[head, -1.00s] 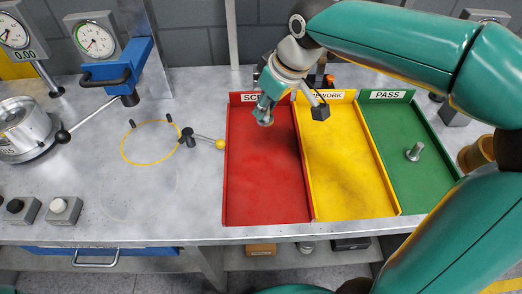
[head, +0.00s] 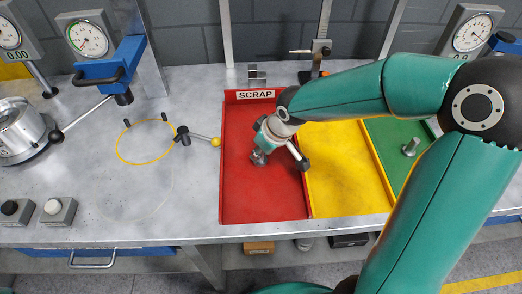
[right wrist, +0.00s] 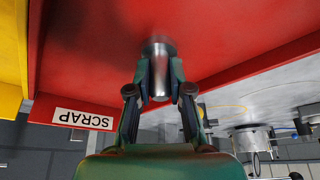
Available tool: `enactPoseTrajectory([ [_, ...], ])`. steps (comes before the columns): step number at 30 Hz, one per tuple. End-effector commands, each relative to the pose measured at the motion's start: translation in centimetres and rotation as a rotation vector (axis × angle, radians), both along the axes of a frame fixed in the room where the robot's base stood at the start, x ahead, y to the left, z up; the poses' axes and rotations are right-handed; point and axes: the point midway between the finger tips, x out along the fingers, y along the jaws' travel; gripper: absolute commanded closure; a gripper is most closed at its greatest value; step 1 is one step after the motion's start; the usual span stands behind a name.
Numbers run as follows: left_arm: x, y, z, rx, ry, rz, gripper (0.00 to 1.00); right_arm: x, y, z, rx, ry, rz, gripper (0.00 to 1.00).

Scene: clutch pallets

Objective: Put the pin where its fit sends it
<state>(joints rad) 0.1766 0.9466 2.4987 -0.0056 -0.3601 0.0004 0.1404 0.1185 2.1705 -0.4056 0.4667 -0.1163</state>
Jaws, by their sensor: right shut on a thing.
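My right gripper (head: 262,152) is over the red tray labelled SCRAP (head: 240,195). In the right wrist view the right gripper (right wrist: 160,92) is shut on a grey metal pin (right wrist: 159,72), its two fingers on either side of it. The pin's wider end points at the red tray floor; I cannot tell whether it touches. In the head view the pin (head: 258,160) is small and partly hidden by the fingers. My left gripper is not in view.
Dial gauges (head: 88,38) stand at the back left.

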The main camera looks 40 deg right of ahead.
Motion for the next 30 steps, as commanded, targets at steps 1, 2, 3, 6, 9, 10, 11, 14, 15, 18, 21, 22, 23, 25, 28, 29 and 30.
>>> enactPoseTrajectory([
  [1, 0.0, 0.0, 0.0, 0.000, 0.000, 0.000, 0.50, 0.0, 0.0, 0.0, 0.000, -0.002, 0.000, 1.00],
  [2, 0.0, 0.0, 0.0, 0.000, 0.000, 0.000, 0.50, 0.1, 0.0, 0.0, 0.000, -0.002, 0.000, 1.00],
  [3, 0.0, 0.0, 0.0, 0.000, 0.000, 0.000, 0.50, 0.0, 0.0, 0.0, 0.000, -0.002, 0.000, 1.00],
  [6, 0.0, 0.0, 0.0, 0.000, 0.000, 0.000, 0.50, 0.1, 0.0, 0.0, 0.000, -0.002, 0.000, 1.00],
  [9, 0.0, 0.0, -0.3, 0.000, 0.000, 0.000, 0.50, 0.0, 0.0, -0.3, 0.000, -0.002, 0.000, 1.00],
  [10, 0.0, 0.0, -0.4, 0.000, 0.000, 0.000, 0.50, 0.0, 0.0, -0.4, 0.000, -0.002, 0.000, 1.00],
  [11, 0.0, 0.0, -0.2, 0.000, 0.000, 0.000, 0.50, 0.0, 0.0, -0.2, 0.000, -0.001, 0.000, 0.76],
  [14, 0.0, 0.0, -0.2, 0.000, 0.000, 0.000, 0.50, 0.0, 0.0, -0.2, 0.000, 0.000, 0.000, 0.59],
  [15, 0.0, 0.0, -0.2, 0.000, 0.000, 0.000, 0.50, 0.0, 0.0, -0.2, 0.000, 0.000, 0.000, 0.55],
  [18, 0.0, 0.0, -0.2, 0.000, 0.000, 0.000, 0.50, 0.0, 0.0, -0.2, 0.000, 0.000, 0.000, 0.55],
  [21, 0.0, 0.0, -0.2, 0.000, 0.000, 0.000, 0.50, 0.0, 0.0, -0.2, 0.000, 0.000, 0.000, 0.55],
  [22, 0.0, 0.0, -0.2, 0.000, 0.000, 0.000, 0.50, 0.0, 0.0, -0.2, 0.000, 0.000, 0.000, 0.55],
  [23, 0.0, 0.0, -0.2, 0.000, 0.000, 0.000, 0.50, 0.0, 0.0, -0.2, 0.000, 0.000, 0.000, 0.55],
  [25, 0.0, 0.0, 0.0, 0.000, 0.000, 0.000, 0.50, 0.0, 0.0, 0.0, 0.000, 0.000, 0.000, 0.55],
  [28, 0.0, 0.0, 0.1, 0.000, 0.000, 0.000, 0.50, -0.1, -0.1, 0.6, -0.001, -0.002, -0.002, 0.55],
  [29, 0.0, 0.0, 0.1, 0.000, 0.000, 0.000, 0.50, -0.3, -0.1, 0.9, -0.001, -0.002, -0.002, 0.55],
  [30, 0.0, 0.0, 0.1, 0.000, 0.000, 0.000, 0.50, -0.4, -0.2, 1.4, 0.000, -0.004, -0.002, 0.55],
])
